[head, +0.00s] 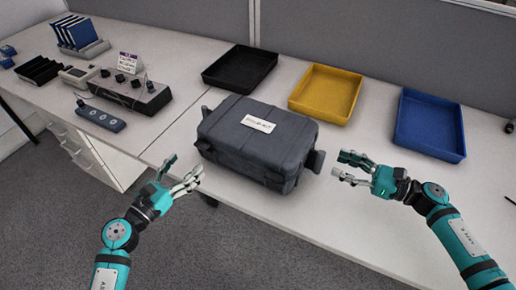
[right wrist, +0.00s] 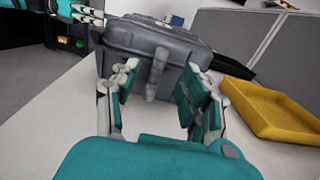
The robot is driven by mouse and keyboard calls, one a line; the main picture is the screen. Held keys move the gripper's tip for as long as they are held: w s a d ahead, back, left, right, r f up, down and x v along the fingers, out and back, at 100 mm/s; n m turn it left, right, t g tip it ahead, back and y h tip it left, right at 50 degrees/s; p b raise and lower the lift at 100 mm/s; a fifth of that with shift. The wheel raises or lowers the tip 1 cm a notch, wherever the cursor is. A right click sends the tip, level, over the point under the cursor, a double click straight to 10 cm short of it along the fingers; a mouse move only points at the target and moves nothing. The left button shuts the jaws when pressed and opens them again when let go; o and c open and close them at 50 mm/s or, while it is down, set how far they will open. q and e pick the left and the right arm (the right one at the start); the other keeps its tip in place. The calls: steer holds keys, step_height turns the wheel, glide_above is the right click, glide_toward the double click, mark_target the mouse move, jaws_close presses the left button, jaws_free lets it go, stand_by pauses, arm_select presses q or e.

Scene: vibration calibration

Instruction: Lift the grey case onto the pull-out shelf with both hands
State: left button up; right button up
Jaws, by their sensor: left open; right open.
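My right gripper (head: 343,167) is open, just right of the case. In the right wrist view the case's side handle (right wrist: 156,74) appears between its spread fingers, with no grip on it. I cannot make out the pull-out shelf for sure in either view.
Black (head: 240,69), yellow (head: 326,94) and blue (head: 430,124) trays lie behind the case. A device with knobs (head: 130,91) and a strip with round sockets (head: 100,118) lie to the left. White drawers (head: 85,155) stand under the table.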

mark_target(200, 147)
arm_select(q)
steer(key=x, duration=0.7)
steer(key=shift+w+d, duration=0.1)
steer(key=shift+w, duration=0.1)
arm_select(e)
steer(key=x, duration=0.7)
steer(key=shift+a, duration=0.2)
arm_select(q)
steer(key=c, duration=0.9)
arm_select(e)
steer(key=c, duration=0.9)
arm_select(q)
jaws_close()
arm_select(e)
jaws_close()
arm_select(q)
steer(key=shift+r, duration=0.1)
arm_select(e)
steer(key=shift+r, duration=0.1)
